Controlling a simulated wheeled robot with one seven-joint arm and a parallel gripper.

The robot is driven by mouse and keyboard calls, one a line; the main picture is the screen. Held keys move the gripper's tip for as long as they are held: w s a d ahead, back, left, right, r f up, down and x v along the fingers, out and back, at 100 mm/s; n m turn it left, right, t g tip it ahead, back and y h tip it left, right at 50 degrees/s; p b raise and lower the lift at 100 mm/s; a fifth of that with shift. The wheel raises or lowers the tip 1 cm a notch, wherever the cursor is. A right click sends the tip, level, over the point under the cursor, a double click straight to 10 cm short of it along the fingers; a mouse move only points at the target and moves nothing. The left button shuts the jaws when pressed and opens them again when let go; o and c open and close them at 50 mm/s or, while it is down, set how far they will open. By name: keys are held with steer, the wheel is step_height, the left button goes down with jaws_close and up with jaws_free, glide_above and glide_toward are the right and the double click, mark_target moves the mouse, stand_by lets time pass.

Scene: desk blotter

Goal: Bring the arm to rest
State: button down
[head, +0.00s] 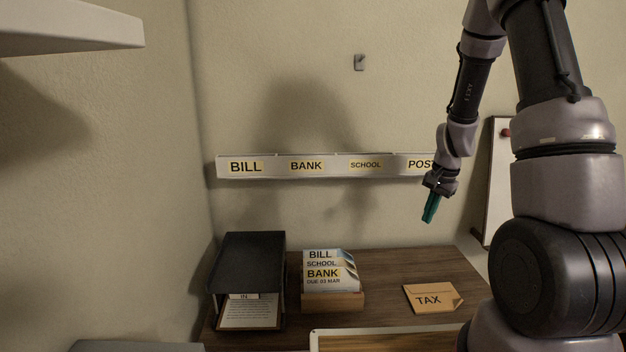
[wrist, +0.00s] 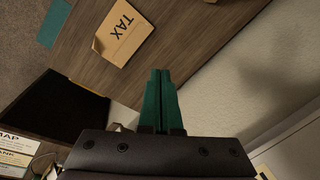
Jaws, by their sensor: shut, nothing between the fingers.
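My gripper (head: 430,210) hangs in the air at the right of the head view, in front of the wall and above the desk, with its teal fingers pointing down. In the wrist view my gripper (wrist: 159,75) shows its two teal fingers side by side, shut with nothing between them. My arm comes down from the upper right of the head view and touches nothing that I can see.
The wooden desk (head: 390,268) bears a black tray (head: 252,250), a wooden holder (head: 334,301) with several papers, and an orange TAX envelope (head: 431,298). A labelled wall rail (head: 270,167) runs behind my gripper. A white shelf (head: 70,30) juts out at upper left. A whiteboard (head: 500,185) stands at right.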

steer(key=s+a+r+n+t+y, duration=0.1)
steer(key=s+a+r, duration=0.2)
steer(key=r, duration=0.7)
steer(key=s+a+r+n+t, duration=0.1)
steer(key=s+a+r+n, duration=0.15)
steer(key=r, duration=0.65)
steer(key=s+a+r+n+t, duration=0.1)
steer(key=s+r, duration=0.5)
steer(key=s, duration=0.2)
steer(key=s+a+r+n+t, duration=0.1)
steer(key=s+a+r+t, duration=0.1)
steer(key=s+r, duration=0.4)
steer(key=s, duration=0.2)
steer(key=shift+s, duration=0.3)
